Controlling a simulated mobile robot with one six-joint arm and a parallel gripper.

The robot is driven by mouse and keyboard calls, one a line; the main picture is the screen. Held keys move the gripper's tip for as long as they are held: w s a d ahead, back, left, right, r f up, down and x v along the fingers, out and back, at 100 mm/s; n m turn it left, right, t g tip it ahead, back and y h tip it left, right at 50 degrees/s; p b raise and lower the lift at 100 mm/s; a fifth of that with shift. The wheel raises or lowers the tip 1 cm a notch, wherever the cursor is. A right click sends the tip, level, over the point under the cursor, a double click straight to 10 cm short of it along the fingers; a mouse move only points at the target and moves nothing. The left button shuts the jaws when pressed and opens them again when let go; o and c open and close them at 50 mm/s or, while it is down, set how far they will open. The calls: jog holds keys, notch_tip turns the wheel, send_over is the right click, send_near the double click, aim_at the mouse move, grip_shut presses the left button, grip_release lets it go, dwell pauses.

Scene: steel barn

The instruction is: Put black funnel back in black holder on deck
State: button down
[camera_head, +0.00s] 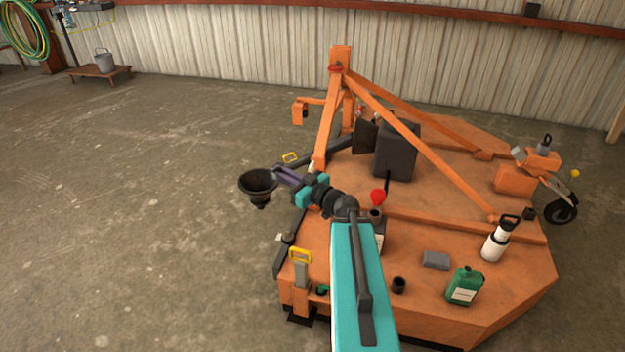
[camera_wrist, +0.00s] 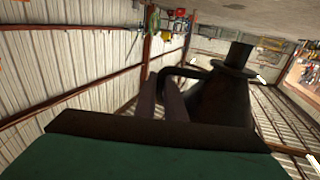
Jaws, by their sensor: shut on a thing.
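The black funnel (camera_head: 258,184) is held in the air left of the orange deck, wide mouth up and spout down. My gripper (camera_head: 281,176) is shut on its side, at the right of the rim. In the wrist view the funnel (camera_wrist: 222,98) shows with a curved handle, and my gripper's fingers (camera_wrist: 163,98) meet it at that handle; the exact contact is partly hidden. A small black cup-shaped holder (camera_head: 398,285) stands on the near part of the deck, right of my arm, and looks empty.
The orange mower deck (camera_head: 450,225) carries a green jug (camera_head: 465,286), a grey block (camera_head: 436,260), a white cylinder with black handle (camera_head: 496,240) and a black box (camera_head: 397,150). Slanted orange bars (camera_head: 420,142) rise over it. Open concrete floor lies left.

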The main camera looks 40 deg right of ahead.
jog(key=a+r+n+g+y, duration=0.3)
jog(key=a+n+y, duration=0.1)
jog(key=a, duration=0.9)
jog(key=a+r+n+g+y, duration=0.3)
jog(key=a+y, duration=0.3)
jog(key=a, duration=0.8)
jog(key=shift+s+r+n+g+y, duration=0.2)
jog(key=shift+r+n+g+y, duration=0.2)
jog(key=shift+n+g, duration=0.25)
